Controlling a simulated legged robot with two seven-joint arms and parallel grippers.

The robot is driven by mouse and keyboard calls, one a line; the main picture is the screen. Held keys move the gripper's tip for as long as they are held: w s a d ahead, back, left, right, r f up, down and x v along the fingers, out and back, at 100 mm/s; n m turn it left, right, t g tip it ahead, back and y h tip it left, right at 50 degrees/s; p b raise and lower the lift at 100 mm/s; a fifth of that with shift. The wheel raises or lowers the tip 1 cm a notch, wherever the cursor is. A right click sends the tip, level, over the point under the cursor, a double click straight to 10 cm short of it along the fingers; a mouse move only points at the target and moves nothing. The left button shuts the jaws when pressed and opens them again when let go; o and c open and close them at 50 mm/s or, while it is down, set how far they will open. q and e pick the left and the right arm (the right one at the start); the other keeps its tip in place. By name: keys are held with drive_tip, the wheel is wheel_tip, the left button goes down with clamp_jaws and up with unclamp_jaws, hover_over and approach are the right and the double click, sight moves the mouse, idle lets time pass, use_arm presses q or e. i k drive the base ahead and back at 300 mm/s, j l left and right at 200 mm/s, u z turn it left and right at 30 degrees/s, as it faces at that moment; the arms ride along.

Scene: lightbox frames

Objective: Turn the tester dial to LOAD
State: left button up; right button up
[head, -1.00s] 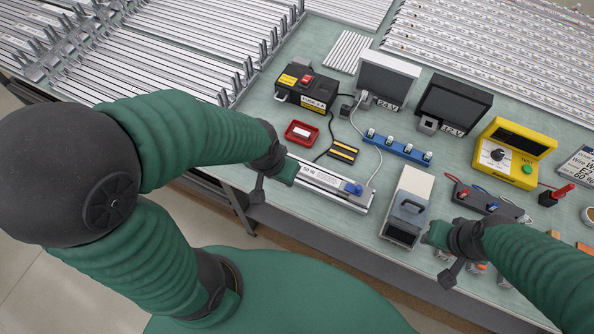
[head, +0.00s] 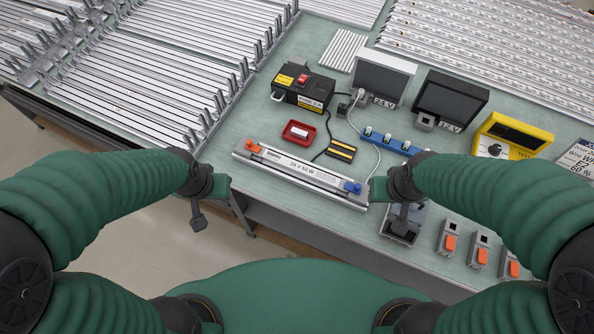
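The yellow tester (head: 521,136) stands at the right of the bench, with a dark display on top. Its round dial (head: 495,149) has a dark knob on a pale face; its setting is too small to read. My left gripper (head: 221,187) is off the fixture's left end, near the bench's front edge. I cannot tell whether either gripper is open.
The long fixture (head: 295,168), marked 24 V 50 W, lies along the front edge. Behind it are a red tray (head: 298,133), a black power box (head: 303,88) and a blue connector strip (head: 404,146). Several orange-fronted blocks (head: 479,257) stand at front right. Cables cross the middle.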

sight(495, 150)
drive_tip(key=z, duration=1.65)
